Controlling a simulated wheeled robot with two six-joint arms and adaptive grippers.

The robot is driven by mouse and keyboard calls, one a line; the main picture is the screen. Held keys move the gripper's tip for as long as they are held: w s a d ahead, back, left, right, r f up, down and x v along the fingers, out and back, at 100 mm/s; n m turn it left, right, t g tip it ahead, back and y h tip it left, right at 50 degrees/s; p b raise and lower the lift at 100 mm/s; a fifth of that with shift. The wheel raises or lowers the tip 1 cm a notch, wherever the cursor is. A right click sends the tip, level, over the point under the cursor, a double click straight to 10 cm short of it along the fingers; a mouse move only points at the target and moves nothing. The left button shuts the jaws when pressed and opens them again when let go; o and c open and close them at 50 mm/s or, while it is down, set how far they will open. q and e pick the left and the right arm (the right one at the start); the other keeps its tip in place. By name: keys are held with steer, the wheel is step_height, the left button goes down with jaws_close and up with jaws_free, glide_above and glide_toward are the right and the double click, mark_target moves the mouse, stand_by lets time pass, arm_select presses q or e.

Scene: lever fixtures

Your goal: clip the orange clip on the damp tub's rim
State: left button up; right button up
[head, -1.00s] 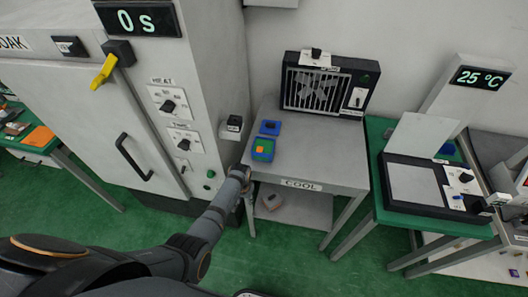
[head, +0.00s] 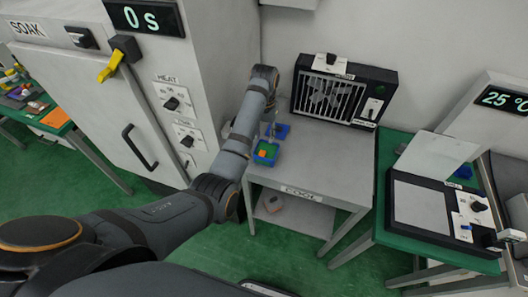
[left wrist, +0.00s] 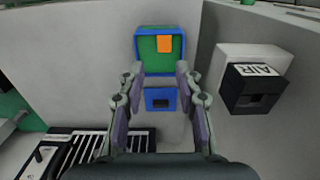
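The tub (head: 266,150) is blue-rimmed with a green inside and stands on the left part of the grey table marked COOL. It also shows at the top of the left wrist view (left wrist: 140,55). The orange clip (left wrist: 165,43) shows against the green, close to one rim; I cannot tell whether it grips that rim or lies inside. A small blue block with a dark middle (left wrist: 160,98) lies beside the tub and shows between my left fingers. My left gripper (left wrist: 156,75) is open and empty, above the table. My right gripper is not in view.
A black fan unit (head: 345,88) stands at the table's back. The SOAK cabinet (head: 60,75) with its yellow-handled switch is on the left. A switch box marked AIR (left wrist: 255,85) is close to the gripper's side. The table's middle and right (head: 325,155) are clear.

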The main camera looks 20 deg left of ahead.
arm_select(q)
glide_above(262, 153)
step_height(262, 153, down, 4)
steer(key=shift+d+f+p, duration=0.1)
steer(key=shift+d+p, duration=0.05)
steer(key=shift+p, duration=0.2)
steer(key=shift+w+f, duration=0.1)
steer(key=shift+f, duration=0.1)
steer(key=shift+f+p, duration=0.5)
step_height(262, 153, down, 4)
steer(key=shift+r+p, duration=0.1)
steer(key=shift+p, duration=0.25)
steer(key=shift+c, duration=0.3)
steer(key=c, duration=0.4)
steer(key=shift+c, duration=0.3)
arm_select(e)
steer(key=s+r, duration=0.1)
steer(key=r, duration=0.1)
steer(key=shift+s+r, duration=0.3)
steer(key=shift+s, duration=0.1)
